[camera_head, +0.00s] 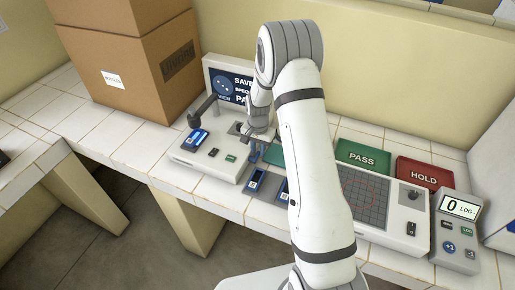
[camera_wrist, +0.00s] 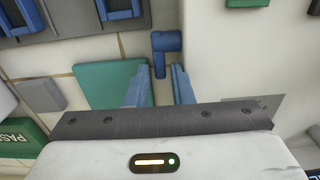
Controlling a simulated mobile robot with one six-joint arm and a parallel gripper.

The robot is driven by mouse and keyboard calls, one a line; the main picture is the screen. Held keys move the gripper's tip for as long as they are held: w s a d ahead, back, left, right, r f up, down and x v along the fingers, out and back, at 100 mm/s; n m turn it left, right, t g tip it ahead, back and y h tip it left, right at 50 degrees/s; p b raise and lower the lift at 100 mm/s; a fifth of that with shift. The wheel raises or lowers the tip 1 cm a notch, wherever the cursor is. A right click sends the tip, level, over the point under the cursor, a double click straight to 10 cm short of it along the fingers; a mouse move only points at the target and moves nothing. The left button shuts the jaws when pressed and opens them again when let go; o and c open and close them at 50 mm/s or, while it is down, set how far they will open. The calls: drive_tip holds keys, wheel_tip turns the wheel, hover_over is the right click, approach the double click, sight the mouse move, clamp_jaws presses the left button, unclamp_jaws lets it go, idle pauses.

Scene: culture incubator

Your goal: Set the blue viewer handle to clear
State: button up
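The blue viewer handle (camera_wrist: 167,41) shows in the wrist view as a short blue bar with a stem, over the pale surface of the viewer's base. My gripper (camera_wrist: 160,72) is open. Its two blue fingers lie on either side of the stem in the picture, with a gap on each side; I cannot tell how deep the stem sits between them. In the head view my gripper (camera_head: 259,147) is low at the right edge of the white viewer base (camera_head: 190,160), and the handle cannot be told apart from the blue fingers there.
A screen (camera_head: 232,85) stands behind the viewer, partly hidden by my arm. Blue-framed slides (camera_head: 256,181) lie in front. A green PASS tray (camera_head: 362,156), a red HOLD tray (camera_head: 424,174), a gridded stage (camera_head: 362,197) and a LOG counter (camera_head: 458,231) stand right. Cardboard boxes (camera_head: 130,65) stand left.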

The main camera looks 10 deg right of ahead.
drive_tip(key=shift+f, duration=0.45)
drive_tip(key=shift+c, duration=0.3)
clamp_jaws()
